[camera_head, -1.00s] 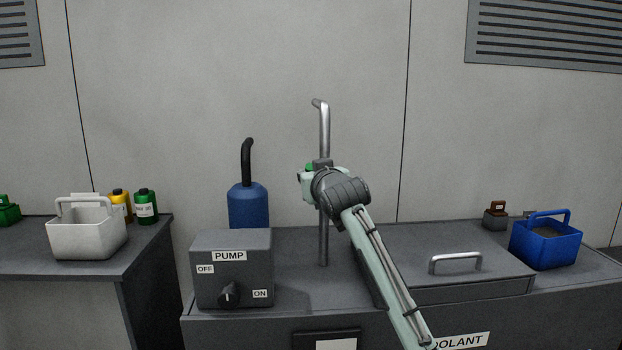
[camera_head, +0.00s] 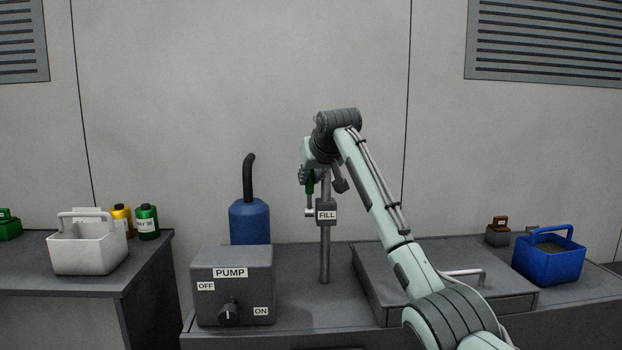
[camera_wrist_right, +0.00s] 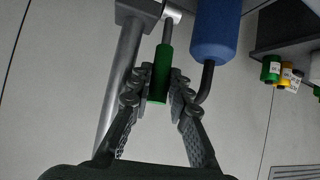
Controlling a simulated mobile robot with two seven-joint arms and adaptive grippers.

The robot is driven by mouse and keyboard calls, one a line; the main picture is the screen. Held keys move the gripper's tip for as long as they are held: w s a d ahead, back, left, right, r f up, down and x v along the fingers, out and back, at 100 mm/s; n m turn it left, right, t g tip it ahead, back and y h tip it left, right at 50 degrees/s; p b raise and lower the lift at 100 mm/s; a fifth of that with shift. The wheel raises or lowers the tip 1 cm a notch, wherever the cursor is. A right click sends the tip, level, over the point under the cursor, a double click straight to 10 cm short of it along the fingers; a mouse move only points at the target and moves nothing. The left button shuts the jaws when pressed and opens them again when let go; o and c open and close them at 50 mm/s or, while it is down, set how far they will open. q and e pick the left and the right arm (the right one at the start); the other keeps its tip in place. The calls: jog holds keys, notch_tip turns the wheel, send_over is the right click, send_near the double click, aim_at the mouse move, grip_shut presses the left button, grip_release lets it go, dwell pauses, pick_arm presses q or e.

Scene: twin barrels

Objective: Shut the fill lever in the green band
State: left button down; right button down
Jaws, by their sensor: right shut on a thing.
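The fill lever (camera_head: 309,187) has a green grip on a metal stem and sits at the left side of the upright pipe (camera_head: 325,255), by the FILL label (camera_head: 326,215). The grip points up from its pivot. In the right wrist view the green grip (camera_wrist_right: 160,78) lies between the fingers. My right gripper (camera_head: 306,178) is shut on this grip, coming from above; it also shows in the right wrist view (camera_wrist_right: 159,82). The pipe's top is hidden behind my wrist. No gauge or separate green band is readable. My left gripper is not in view.
The pump box (camera_head: 232,287) with its knob stands left of the pipe. A blue tank (camera_head: 249,221) with a black hose is behind it. A flat lid (camera_head: 448,296) with a handle and a blue basket (camera_head: 549,262) are on the right. A white basket (camera_head: 88,253) sits on the left table.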

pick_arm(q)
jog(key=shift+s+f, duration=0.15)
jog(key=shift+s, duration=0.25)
pick_arm(e)
jog(key=c, duration=1.4)
grip_release()
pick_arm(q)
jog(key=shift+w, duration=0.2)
pick_arm(e)
jog(key=v, duration=0.8)
jog(key=shift+a, duration=0.1)
